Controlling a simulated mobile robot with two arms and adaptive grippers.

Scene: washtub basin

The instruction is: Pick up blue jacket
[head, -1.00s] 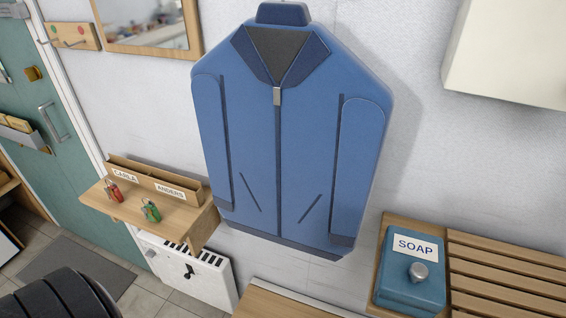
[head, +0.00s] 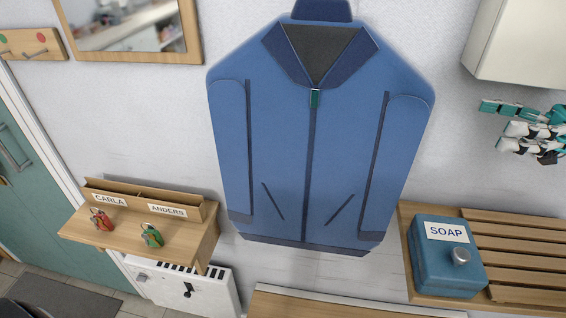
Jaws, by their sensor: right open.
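The blue jacket (head: 280,150) hangs flat in front of the white wall in the middle of the head view. It has a dark collar, a dark front strip and dark slanted pocket lines. A small green tab shows at the neck. What holds the jacket up is cut off at the top edge. My right gripper (head: 520,128), teal, white and black, is at the right edge of the head view. It is open and empty, well to the right of the jacket and apart from it. My left gripper is not in view.
A wooden shelf (head: 115,238) with two key sets is at the lower left, above a white heater (head: 205,290). A blue soap box (head: 440,275) stands on a slatted wooden rack (head: 530,258) at the lower right. A white cabinet (head: 520,45) is above my right gripper.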

